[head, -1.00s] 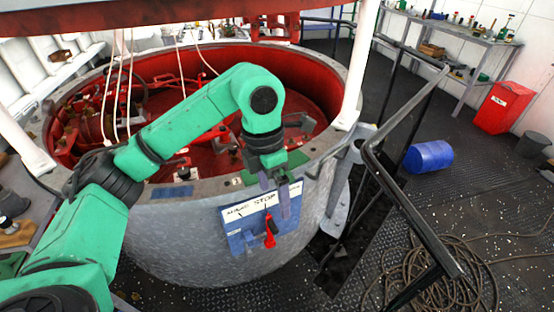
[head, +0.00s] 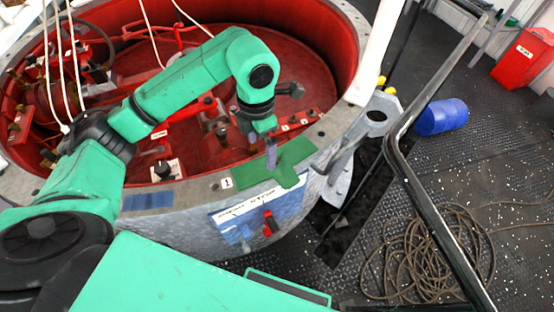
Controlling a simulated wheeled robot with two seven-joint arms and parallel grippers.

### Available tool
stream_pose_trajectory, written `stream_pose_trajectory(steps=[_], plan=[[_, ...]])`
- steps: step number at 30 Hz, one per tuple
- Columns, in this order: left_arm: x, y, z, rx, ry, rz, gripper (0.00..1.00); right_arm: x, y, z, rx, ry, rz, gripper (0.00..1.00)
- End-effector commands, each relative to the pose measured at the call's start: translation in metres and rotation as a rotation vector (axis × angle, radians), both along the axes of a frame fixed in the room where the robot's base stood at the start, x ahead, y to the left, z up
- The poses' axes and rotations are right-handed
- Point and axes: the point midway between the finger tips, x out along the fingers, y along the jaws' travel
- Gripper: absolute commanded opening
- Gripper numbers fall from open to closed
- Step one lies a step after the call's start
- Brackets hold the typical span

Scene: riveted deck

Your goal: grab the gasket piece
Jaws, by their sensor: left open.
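A flat green piece (head: 292,160), which looks like the gasket piece, lies on the grey rim of the large round tank. Part of it reaches over the rim's outer edge, above a blue panel. My left gripper (head: 271,162) points down over the green piece's left-middle part, with its jaws open. Its fingers hide a little of the piece. I cannot tell whether the fingertips touch it. Nothing shows held between them. My right gripper is not in view.
The tank's grey rim (head: 336,128) surrounds a red interior with pipes and fittings. The blue panel (head: 232,222) carries a red handle (head: 267,222). A black handrail (head: 432,200) stands to the right. Coiled rope (head: 425,255) and a blue drum (head: 441,116) are on the deck.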

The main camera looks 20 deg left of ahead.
Motion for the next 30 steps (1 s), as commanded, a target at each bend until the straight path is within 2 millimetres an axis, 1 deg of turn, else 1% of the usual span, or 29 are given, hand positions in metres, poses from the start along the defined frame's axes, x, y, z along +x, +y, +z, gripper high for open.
stream_pose_trajectory(steps=[1, 5, 8, 9, 12, 15, 26, 27, 29, 30], plan=[[0.0, 0.0, -0.006, 0.0, 0.004, 0.001, 1.0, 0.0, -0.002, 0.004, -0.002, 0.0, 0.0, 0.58], [-0.001, 0.0, -0.02, 0.0, 0.004, 0.002, 1.0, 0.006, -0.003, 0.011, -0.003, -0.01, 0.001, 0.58], [-0.002, -0.001, -0.037, 0.001, 0.006, 0.002, 1.0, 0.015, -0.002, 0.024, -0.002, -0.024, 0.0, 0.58], [-0.002, -0.002, -0.046, 0.0, 0.006, 0.001, 1.0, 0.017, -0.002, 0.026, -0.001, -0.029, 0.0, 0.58], [-0.001, -0.001, -0.062, 0.0, 0.003, 0.002, 1.0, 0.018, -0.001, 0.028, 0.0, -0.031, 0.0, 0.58], [0.0, -0.001, -0.067, 0.0, -0.001, 0.001, 1.0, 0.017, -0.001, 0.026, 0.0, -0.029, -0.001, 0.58], [0.0, -0.001, -0.068, 0.0, -0.001, 0.001, 1.0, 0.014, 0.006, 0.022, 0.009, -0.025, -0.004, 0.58], [0.0, -0.001, -0.068, 0.0, -0.001, 0.001, 0.92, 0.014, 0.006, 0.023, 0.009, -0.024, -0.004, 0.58], [0.0, -0.001, -0.068, 0.0, -0.001, 0.001, 0.69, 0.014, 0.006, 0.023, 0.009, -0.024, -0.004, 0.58], [0.0, -0.001, -0.068, 0.0, 0.0, 0.001, 0.54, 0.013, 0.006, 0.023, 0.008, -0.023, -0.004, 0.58]])
